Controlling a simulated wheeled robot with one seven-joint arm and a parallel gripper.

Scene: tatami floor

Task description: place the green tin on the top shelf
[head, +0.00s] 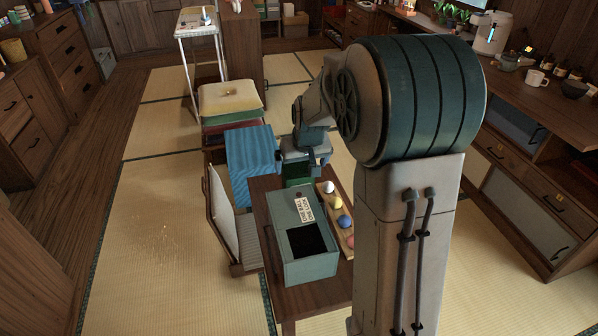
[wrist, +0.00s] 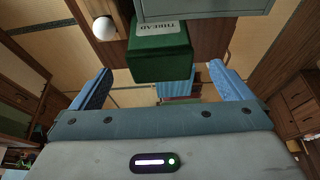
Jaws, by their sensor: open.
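The green tin (head: 297,182) stands at the far end of the small wooden table, partly hidden beneath my gripper in the head view. In the wrist view the dark green tin (wrist: 160,58) shows a pale label reading THREAD. My gripper (wrist: 160,76) is open, with one blue finger to the left of the tin and one to the right. Gaps show on both sides and neither finger touches it. In the head view my gripper (head: 304,160) is over the tin, its fingers mostly hidden. I cannot tell which surface is the top shelf.
A grey-green box (head: 309,268) with a dark opening stands close to the tin on the table (head: 263,213). Beside it, a wooden tray (head: 335,206) holds several balls.

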